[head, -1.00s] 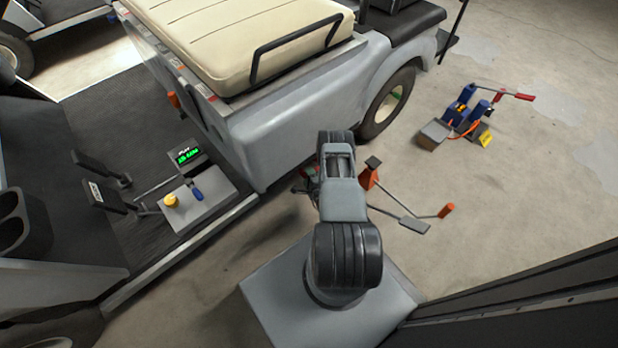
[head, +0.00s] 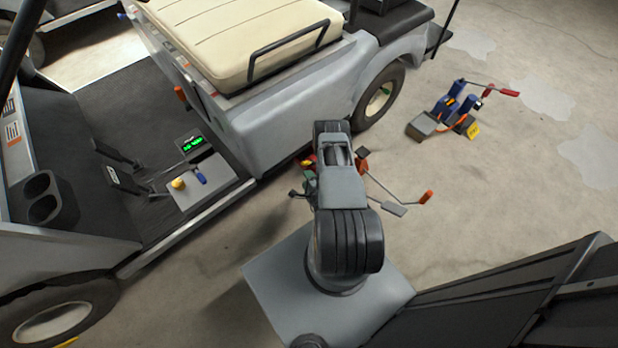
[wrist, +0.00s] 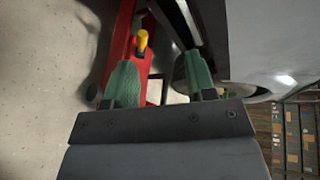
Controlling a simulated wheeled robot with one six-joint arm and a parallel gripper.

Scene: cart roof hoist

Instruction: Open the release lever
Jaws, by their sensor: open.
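In the wrist view, a red jack body (wrist: 122,30) lies ahead of my gripper. A short lever with a yellow tip (wrist: 142,41) stands on it. I cannot tell for certain that this is the release lever. My gripper (wrist: 163,82) is open, with its two green fingers apart and nothing held between them. The yellow tip shows just beyond the left finger, inside the gap in the picture, and I see no contact. In the head view, my arm hides most of the gripper and the jack; a bit of red (head: 309,163) shows beside the arm.
The grey cart (head: 285,110) stands close to my arm, with a control box (head: 205,190) on its floor. An orange-tipped handle (head: 426,197) and a pedal (head: 392,209) lie right of my arm.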

